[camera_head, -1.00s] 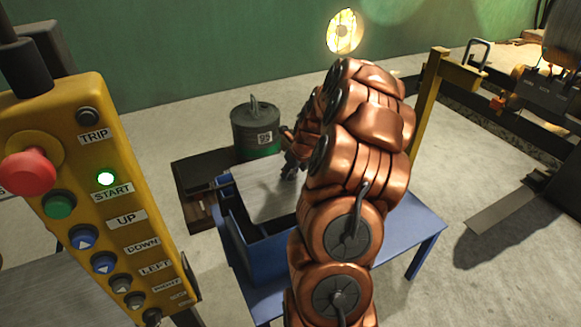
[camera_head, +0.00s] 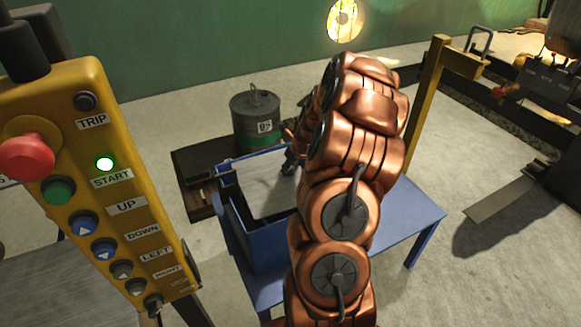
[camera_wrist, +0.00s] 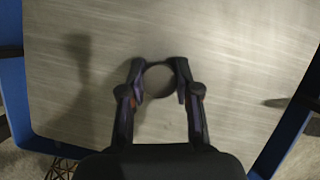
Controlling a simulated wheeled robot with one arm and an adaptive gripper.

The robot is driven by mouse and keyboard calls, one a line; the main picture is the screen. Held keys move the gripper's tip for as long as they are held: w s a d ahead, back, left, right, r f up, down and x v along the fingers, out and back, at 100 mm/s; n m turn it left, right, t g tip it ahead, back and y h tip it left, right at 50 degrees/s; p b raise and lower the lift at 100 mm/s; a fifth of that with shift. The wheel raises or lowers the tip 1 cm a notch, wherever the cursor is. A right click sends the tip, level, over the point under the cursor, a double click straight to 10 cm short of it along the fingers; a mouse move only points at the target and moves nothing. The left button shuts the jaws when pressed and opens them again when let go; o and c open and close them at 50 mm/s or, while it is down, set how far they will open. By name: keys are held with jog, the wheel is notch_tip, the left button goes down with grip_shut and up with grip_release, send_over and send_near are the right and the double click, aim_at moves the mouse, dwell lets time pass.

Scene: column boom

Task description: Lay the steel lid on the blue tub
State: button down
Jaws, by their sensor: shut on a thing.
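The steel lid (camera_head: 268,188) is a flat grey plate over the blue tub (camera_head: 268,248). In the head view it covers the back part of the tub's opening, and a dark gap shows at the left and front. In the wrist view the lid (camera_wrist: 220,50) fills most of the picture, with blue tub edges at the left and right. My gripper (camera_wrist: 159,75) is shut on the lid's round knob (camera_wrist: 159,82). In the head view my gripper (camera_head: 289,167) is partly hidden by my arm. I cannot tell whether the lid touches the rim.
The tub stands on a blue table (camera_head: 405,215), clear at its right. A dark green drum (camera_head: 256,122) stands behind it. A yellow control box (camera_head: 105,190) stands close at the left. A yellow post (camera_head: 425,100) rises at the right.

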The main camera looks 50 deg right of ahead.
jog(key=shift+f, duration=0.1)
jog(key=c, duration=0.7)
grip_release()
jog(key=shift+f, duration=0.1)
jog(key=shift+c, duration=0.2)
jog(key=v, duration=1.2)
